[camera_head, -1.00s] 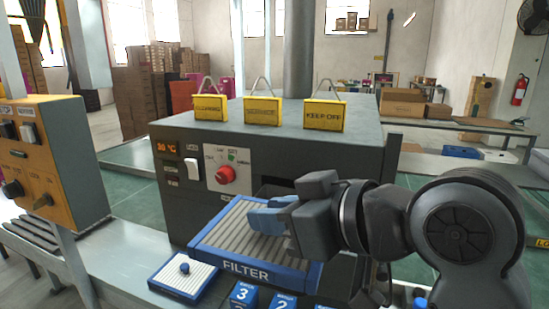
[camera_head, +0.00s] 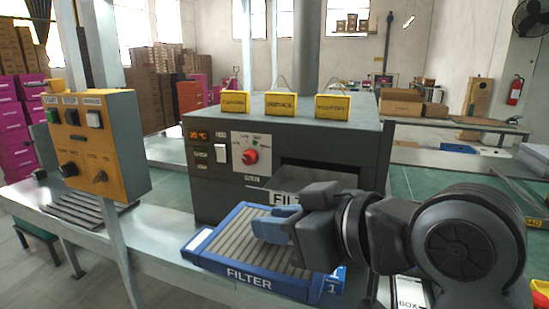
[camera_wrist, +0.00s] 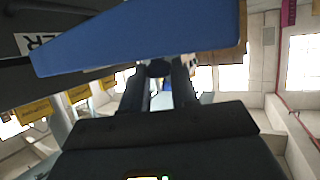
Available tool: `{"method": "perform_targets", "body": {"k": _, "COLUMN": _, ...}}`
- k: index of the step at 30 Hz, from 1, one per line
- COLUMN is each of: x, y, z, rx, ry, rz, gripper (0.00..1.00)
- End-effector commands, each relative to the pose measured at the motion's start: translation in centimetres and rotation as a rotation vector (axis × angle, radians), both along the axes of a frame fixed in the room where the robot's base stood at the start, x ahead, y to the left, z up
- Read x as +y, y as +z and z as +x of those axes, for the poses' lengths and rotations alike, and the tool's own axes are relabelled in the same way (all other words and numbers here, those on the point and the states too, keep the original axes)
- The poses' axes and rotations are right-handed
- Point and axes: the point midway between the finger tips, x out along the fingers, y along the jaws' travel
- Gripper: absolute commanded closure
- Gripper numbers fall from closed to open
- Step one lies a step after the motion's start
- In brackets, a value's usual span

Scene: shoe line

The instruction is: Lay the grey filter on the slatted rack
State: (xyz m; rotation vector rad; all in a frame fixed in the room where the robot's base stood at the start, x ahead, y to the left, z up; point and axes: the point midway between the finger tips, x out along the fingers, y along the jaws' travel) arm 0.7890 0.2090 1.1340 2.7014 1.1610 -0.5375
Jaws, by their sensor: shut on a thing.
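The grey filter (camera_head: 228,238) has grey pleats in a blue frame with "FILTER" on its front edge. My gripper (camera_head: 272,226) is shut on its right part and holds it, slightly tilted, in front of the dark machine. In the wrist view, the blue frame (camera_wrist: 150,40) crosses above my gripper fingers (camera_wrist: 160,88). The slatted rack (camera_head: 88,208) is a set of dark slats on the bench at the left, partly behind a post. It looks empty, and the filter is to its right, apart from it.
An orange control box (camera_head: 98,150) on a post stands close to the rack. The dark machine (camera_head: 225,185) has an open slot and yellow signs on top. Pale bench shows between rack and machine.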

Motion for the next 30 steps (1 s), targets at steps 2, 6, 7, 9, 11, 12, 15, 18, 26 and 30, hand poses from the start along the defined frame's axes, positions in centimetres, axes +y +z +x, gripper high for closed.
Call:
{"method": "perform_targets", "body": {"k": 2, "x": -0.4, "y": -0.7, "z": -0.1, "rx": 0.003, "ry": -0.014, "rz": 0.0, "gripper": 1.0}}
{"method": "perform_targets", "body": {"k": 6, "x": -0.9, "y": -1.8, "z": -0.2, "rx": 0.002, "ry": -0.035, "rz": -0.001, "gripper": 1.0}}
{"method": "perform_targets", "body": {"k": 7, "x": -1.1, "y": -2.2, "z": -0.2, "rx": 0.004, "ry": -0.042, "rz": -0.001, "gripper": 1.0}}
{"method": "perform_targets", "body": {"k": 9, "x": -1.6, "y": -3.1, "z": -0.3, "rx": 0.004, "ry": -0.061, "rz": 0.0, "gripper": 1.0}}
{"method": "perform_targets", "body": {"k": 11, "x": -2.0, "y": -3.8, "z": -0.3, "rx": 0.004, "ry": -0.075, "rz": 0.0, "gripper": 1.0}}
{"method": "perform_targets", "body": {"k": 12, "x": -2.2, "y": -4.3, "z": -0.4, "rx": 0.004, "ry": -0.084, "rz": -0.001, "gripper": 1.0}}
{"method": "perform_targets", "body": {"k": 15, "x": -3.2, "y": -6.2, "z": -0.5, "rx": 0.007, "ry": -0.121, "rz": 0.0, "gripper": 1.0}}
{"method": "perform_targets", "body": {"k": 18, "x": -4.3, "y": -8.6, "z": -0.8, "rx": 0.009, "ry": -0.166, "rz": -0.001, "gripper": 1.0}}
{"method": "perform_targets", "body": {"k": 26, "x": -8.9, "y": -17.8, "z": -1.7, "rx": 0.013, "ry": -0.345, "rz": -0.004, "gripper": 1.0}}
{"method": "perform_targets", "body": {"k": 30, "x": -12.2, "y": -24.3, "z": -2.3, "rx": 0.015, "ry": -0.472, "rz": -0.008, "gripper": 1.0}}
